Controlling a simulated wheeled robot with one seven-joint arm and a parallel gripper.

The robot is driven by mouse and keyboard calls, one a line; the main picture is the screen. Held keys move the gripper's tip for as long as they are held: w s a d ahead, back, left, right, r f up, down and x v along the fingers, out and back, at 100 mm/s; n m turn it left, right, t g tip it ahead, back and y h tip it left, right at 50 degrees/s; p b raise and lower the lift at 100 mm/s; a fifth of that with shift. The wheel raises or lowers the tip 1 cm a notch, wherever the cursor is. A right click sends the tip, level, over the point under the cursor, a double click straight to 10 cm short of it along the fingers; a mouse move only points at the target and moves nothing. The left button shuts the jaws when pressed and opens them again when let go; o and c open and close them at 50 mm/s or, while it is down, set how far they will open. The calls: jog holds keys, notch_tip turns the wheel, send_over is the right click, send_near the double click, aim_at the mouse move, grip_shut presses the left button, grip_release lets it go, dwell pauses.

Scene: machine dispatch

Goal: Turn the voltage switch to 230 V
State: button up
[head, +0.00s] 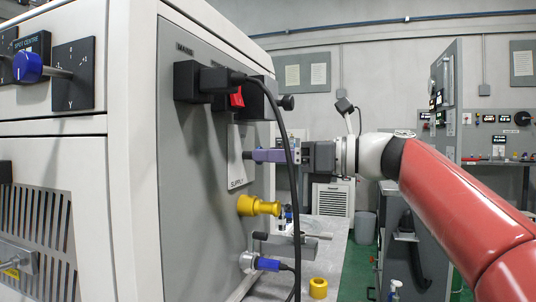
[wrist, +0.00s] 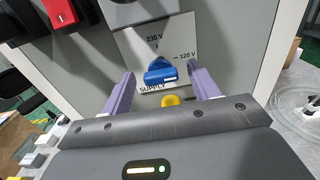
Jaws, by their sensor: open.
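The voltage switch is a blue knob (wrist: 160,72) on a white plate (wrist: 140,47) marked 230 V at the top, 120 V at the right and SUPPLY below. Which mark the knob points at is hard to tell. In the head view the plate (head: 237,172) is on the grey side panel, and the knob is hidden behind my fingers. My gripper (wrist: 161,73) is open, with one purple finger on each side of the knob. Gaps show between fingers and knob. In the head view my gripper (head: 252,155) reaches the plate from the right.
Above the plate are a black mains plug (head: 222,79) and a red switch (head: 237,97). Its black cable (head: 287,140) hangs down close to my fingers. A yellow fitting (head: 258,206) and a blue connector (head: 266,264) stick out below. Open room lies to the right.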

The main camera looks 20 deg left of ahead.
jog(key=shift+a, duration=1)
jog(key=shift+c, duration=0.4)
jog(key=c, duration=0.9)
